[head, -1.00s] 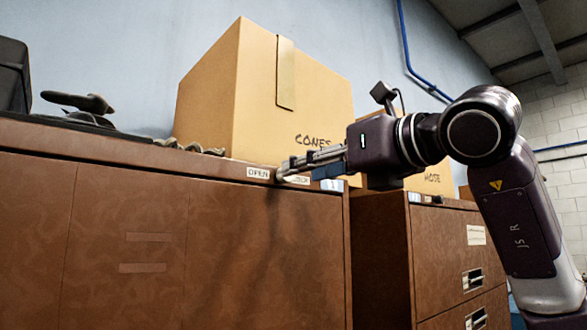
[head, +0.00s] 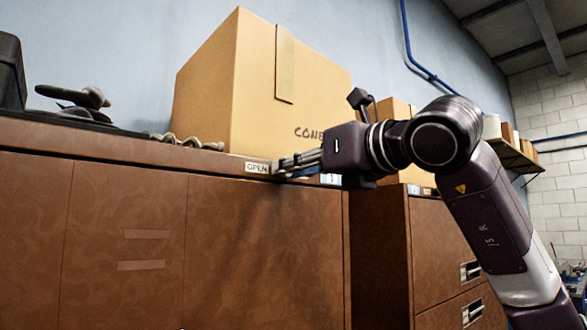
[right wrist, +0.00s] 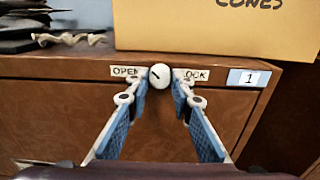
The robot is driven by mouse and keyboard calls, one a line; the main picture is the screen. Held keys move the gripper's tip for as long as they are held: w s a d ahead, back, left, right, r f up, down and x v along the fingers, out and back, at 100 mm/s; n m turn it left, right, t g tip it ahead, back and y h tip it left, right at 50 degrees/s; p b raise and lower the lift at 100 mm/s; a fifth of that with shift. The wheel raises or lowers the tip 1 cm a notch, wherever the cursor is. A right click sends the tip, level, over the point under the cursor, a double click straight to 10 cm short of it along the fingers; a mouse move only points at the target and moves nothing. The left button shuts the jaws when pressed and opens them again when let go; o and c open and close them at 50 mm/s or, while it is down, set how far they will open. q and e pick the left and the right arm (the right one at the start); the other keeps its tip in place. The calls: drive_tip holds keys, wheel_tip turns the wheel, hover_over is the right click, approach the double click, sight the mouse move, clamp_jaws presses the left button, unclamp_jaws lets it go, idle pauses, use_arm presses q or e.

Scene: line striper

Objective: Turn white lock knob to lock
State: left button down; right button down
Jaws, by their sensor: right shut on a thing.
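The white lock knob (right wrist: 160,76) is a small round knob with a dark slanting mark, at the top edge of the brown cabinet (right wrist: 55,105). It sits between the OPEN label (right wrist: 125,71) and the LOCK label (right wrist: 192,75), whose first letter is partly covered. My right gripper (right wrist: 160,80) is shut on the knob, with one blue-padded finger on each side of it. In the head view my right gripper (head: 280,166) comes in from the right, just beside the OPEN label (head: 257,167), and hides the knob. My left gripper is not in view.
A cardboard box marked CONES (head: 240,90) stands on the cabinet top just above the knob. Dark tools (head: 75,105) lie at the left. A second brown cabinet (head: 440,240) stands to the right. The space before the cabinet front is clear.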

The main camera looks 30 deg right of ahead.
drive_tip(key=m+b, duration=0.7)
drive_tip(key=m, duration=1)
drive_tip(key=shift+a+m+b, duration=0.1)
drive_tip(key=shift+m+b, duration=0.25)
drive_tip(key=shift+m, duration=0.05)
idle(0.5)
drive_tip(key=c, duration=1.7)
unclamp_jaws()
drive_tip(key=shift+r, duration=0.1)
